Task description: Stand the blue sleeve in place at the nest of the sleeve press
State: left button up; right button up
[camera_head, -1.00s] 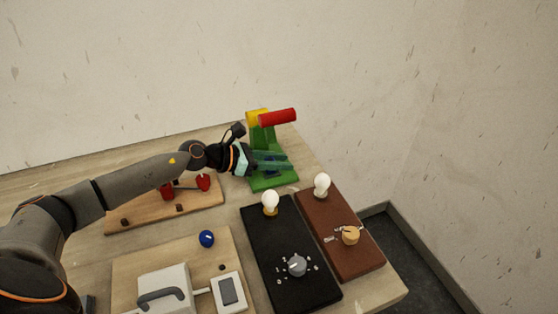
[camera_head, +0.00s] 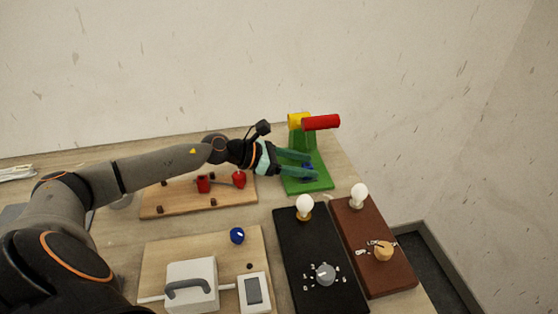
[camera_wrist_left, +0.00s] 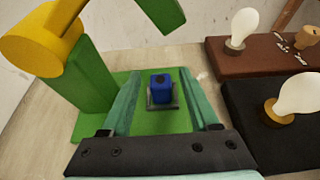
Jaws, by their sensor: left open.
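The blue sleeve (camera_wrist_left: 161,86) stands upright at the small grey nest (camera_wrist_left: 163,107) on the green base of the sleeve press (camera_head: 319,184). In the head view the sleeve (camera_head: 308,171) shows partly between my fingers. My left gripper (camera_head: 309,166) is open at the press, with one finger on each side of the sleeve. In the left wrist view the green fingers (camera_wrist_left: 157,82) stand apart, with gaps between them and the sleeve. My right gripper is not in view.
The press has a yellow hub (camera_head: 298,122) and a red handle (camera_head: 321,122) above my fingers. A black board (camera_head: 298,250) and a brown board (camera_head: 375,225), each with a bulb, stand at the right front. A wooden board with red parts (camera_head: 222,197) lies under my forearm.

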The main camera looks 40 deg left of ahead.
aim_at(303, 166)
pick_arm(q)
jog(key=b+v, duration=0.1)
jog(key=v, duration=0.4)
jog(key=shift+s+f, duration=0.1)
jog(key=shift+v, duration=0.95)
jog(key=shift+s+a+r, duration=0.3)
jog(key=shift+r, duration=0.05)
jog(key=shift+s+r, duration=0.1)
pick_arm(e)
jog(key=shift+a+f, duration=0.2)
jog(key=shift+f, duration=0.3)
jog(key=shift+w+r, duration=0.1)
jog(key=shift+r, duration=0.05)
